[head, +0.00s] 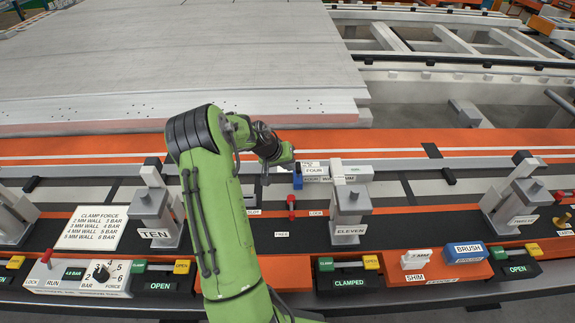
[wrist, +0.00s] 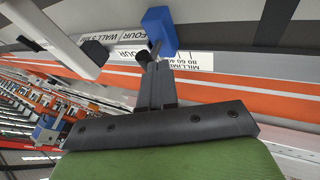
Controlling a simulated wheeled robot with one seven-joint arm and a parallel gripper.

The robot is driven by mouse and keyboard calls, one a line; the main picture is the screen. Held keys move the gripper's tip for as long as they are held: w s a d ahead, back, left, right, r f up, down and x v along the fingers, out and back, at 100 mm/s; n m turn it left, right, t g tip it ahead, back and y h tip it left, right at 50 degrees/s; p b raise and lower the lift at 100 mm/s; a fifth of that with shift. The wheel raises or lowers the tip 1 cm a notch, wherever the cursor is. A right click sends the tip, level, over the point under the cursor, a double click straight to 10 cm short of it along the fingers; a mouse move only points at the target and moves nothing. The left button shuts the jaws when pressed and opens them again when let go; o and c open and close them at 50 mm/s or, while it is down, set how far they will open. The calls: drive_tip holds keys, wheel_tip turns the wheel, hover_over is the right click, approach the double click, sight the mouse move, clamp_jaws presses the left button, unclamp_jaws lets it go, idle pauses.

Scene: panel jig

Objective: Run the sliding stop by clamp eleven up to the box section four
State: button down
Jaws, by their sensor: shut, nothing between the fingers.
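The sliding stop, a small blue block (head: 297,176), stands at the left end of the pale box section four (head: 357,173), whose label reads FOUR. I cannot tell whether they touch. In the wrist view the blue stop (wrist: 160,28) is just beyond my fingertips, with the labelled box section (wrist: 122,38) to its left. My gripper (head: 284,166) is shut and empty, just left of the stop; its fingers (wrist: 155,62) show together in the wrist view. Contact with the stop is unclear. Clamp eleven (head: 349,208) stands right of the stop, its plate reading CLAMPED.
A red lever (head: 291,203) stands in front of the stop, near LOCK and FREE labels. Clamp ten (head: 157,208) is left of my arm, and another clamp (head: 517,197) is at the right. A blue brush (head: 464,250) and white shim block (head: 417,259) lie on the front rail.

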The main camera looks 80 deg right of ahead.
drive_tip(key=p+v, duration=0.2)
drive_tip(key=v, duration=1.3)
drive_tip(key=shift+w+a, duration=0.15)
